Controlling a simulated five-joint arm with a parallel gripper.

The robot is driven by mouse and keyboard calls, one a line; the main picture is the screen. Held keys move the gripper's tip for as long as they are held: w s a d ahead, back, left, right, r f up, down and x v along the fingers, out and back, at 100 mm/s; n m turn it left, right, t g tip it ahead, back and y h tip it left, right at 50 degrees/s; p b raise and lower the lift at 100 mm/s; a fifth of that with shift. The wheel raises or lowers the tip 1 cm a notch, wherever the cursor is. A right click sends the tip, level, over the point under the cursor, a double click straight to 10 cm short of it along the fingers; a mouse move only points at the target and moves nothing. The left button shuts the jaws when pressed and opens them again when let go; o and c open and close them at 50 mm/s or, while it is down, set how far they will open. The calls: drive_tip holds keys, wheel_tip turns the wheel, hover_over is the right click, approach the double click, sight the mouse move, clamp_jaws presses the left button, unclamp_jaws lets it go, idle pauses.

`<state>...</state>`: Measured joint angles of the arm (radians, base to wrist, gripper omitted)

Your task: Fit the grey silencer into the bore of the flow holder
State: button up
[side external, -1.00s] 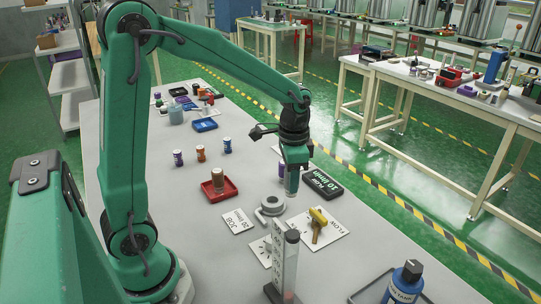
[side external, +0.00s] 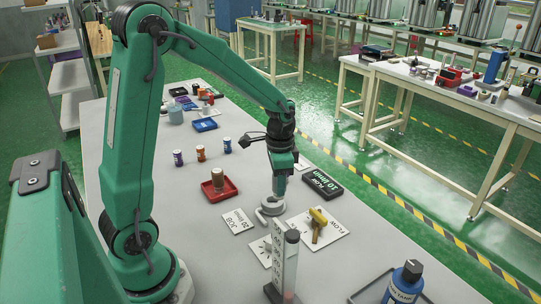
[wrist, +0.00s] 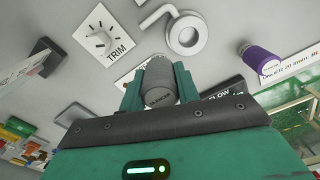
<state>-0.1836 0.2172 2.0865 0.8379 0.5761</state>
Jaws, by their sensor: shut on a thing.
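My gripper (side external: 280,176) points down and is shut on the grey silencer (wrist: 158,82), a short cylinder between its two fingers in the wrist view. In the side view the silencer (side external: 279,187) hangs upright just above the flow holder (side external: 270,208), a light grey round piece on the table. In the wrist view the flow holder (wrist: 186,49) shows its round bore open and empty, with the silencer to one side of it. The exact gap between the silencer and the holder is hard to tell.
A red tray (side external: 208,195) with a brown cylinder stands left of the holder. A FLOW card (side external: 335,237) with a yellow tool, a clear tube column (side external: 290,262) and a black display box (side external: 322,183) are close by.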

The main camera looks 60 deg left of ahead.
drive_tip(key=a+f, duration=0.2)
drive_tip(key=a, duration=0.1)
drive_tip(key=w+a+f, duration=0.1)
drive_tip(key=a, duration=0.1)
drive_tip(key=shift+w+a+f, duration=0.1)
drive_tip(key=shift+f, duration=0.1)
drive_tip(key=shift+f, duration=1.9)
drive_tip(key=shift+f, duration=0.15)
drive_tip(key=o, duration=1)
wheel_tip(320, 180, up, 12)
drive_tip(key=shift+r, duration=0.15)
